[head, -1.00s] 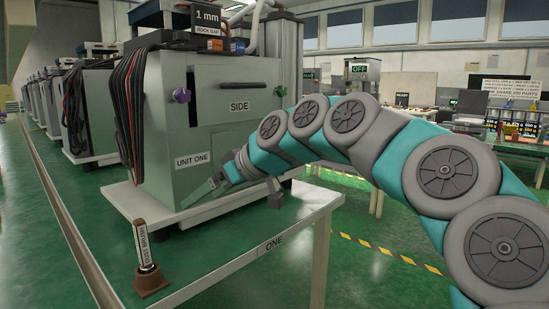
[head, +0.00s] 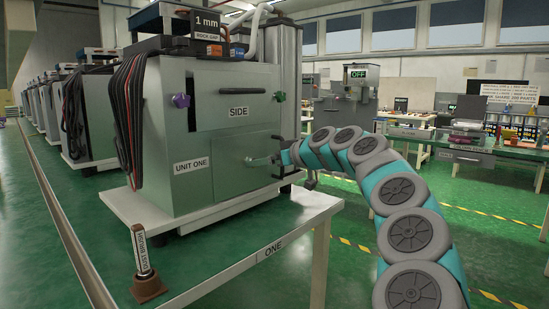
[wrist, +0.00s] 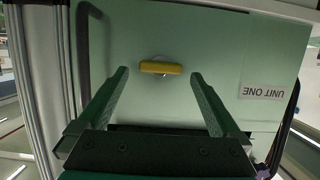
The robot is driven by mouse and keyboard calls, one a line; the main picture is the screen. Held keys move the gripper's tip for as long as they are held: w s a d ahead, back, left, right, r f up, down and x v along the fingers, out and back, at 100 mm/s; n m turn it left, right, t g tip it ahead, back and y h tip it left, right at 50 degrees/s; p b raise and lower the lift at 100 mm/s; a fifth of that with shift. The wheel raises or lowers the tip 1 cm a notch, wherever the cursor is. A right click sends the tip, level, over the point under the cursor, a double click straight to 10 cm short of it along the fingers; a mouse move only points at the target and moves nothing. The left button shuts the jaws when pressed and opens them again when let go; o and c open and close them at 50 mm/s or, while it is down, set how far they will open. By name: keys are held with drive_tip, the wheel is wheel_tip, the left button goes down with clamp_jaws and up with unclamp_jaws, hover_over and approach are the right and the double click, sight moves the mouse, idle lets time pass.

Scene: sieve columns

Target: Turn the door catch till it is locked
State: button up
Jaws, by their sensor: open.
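The door catch (wrist: 161,67) is a small yellow bar on a round pale base. It lies level across the wrist view, which shows the unit upside down. My gripper (wrist: 160,78) is open, with one dark green finger on each side of the catch. No contact with the catch shows. The pale green door (head: 222,150) sits flush in the front of the unit and looks shut.
A dark bar handle (wrist: 84,50) stands out near the catch. The UNIT ONE label (head: 192,164) is on the unit's front. The bench top (head: 235,238) before the unit is clear.

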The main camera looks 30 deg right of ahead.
drive_tip(key=shift+x, duration=1.05)
drive_tip(key=c, duration=1.5)
drive_tip(key=o, duration=1.5)
drive_tip(key=shift+s, duration=0.1)
